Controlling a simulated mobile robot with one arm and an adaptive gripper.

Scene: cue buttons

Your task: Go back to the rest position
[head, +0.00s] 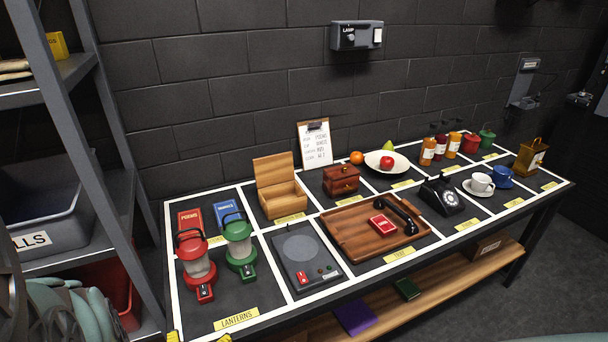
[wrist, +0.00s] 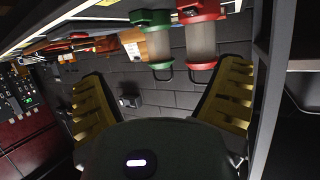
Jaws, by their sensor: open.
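My gripper (wrist: 160,92) is open and empty in the wrist view, its two yellow-padded fingers spread wide. In the head view only the yellow tips of my gripper (head: 198,338) show at the bottom edge, by the near left corner of the table (head: 175,300). The wrist view is upside down. In it the red lantern (wrist: 198,38) and the green lantern (wrist: 157,40) appear beyond the fingers, apart from them. In the head view the red lantern (head: 196,265) and green lantern (head: 240,246) stand upright in the front left section.
A grey shelf rack (head: 75,150) stands close on the left, with a grey bin (head: 50,215). The table holds a burner plate (head: 303,258), a wooden tray (head: 350,245), a black telephone (head: 442,195) and an open wooden box (head: 280,200). Free floor (head: 540,270) lies at right.

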